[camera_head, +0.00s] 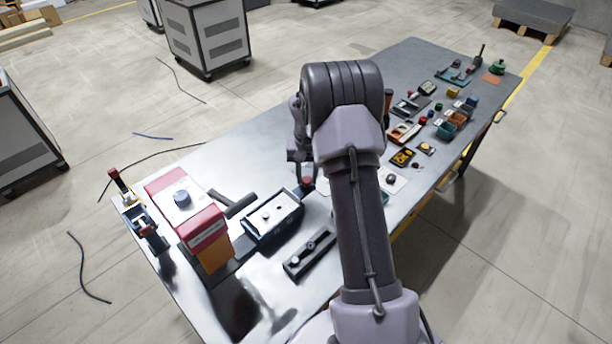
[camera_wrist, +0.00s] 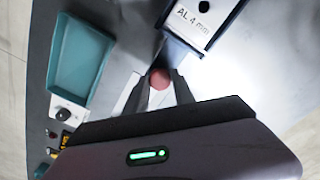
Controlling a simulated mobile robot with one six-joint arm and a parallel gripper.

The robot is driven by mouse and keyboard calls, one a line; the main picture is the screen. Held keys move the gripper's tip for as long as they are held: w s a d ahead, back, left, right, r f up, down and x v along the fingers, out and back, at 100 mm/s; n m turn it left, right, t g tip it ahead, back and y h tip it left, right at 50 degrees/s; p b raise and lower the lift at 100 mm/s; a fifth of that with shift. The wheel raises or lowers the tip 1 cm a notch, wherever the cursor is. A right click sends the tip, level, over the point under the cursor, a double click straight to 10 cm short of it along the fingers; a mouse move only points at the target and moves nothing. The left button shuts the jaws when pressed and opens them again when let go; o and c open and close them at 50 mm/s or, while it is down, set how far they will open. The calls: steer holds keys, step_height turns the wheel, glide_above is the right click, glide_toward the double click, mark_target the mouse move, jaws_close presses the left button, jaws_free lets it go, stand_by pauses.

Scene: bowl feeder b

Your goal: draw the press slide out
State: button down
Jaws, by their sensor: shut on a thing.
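My gripper (camera_wrist: 160,88) is shut on a round red knob (camera_wrist: 160,77) in the wrist view. The knob sits at the end of a short grey bar (camera_wrist: 177,56) that leads to a dark-framed block with a white face marked "AL 4 mm" (camera_wrist: 198,22). In the head view this block (camera_head: 273,216) lies on the table, right of the red press-like box (camera_head: 188,208) with a dark blue knob on top. My gripper (camera_head: 305,178) is at the block's right end there, partly hidden by my arm. I cannot tell how far the slide is drawn out.
A teal tray (camera_wrist: 78,62) lies left of my gripper in the wrist view. A dark slotted bar (camera_head: 310,254) lies in front of the block. A red-handled clamp (camera_head: 136,208) stands at the table's left end. Several small parts and bins (camera_head: 452,121) crowd the table's far right.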

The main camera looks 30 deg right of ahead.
steer(key=c, duration=1.4)
jaws_free()
steer(key=shift+d+r, duration=0.1)
steer(key=shift+d, duration=0.1)
steer(key=o, duration=0.3)
steer(key=shift+d, duration=0.15)
steer(key=shift+o, duration=0.2)
steer(key=shift+r, duration=0.1)
step_height(320, 180, up, 17)
steer(key=p, duration=0.4)
steer(key=shift+p, duration=0.4)
steer(key=shift+a, duration=0.2)
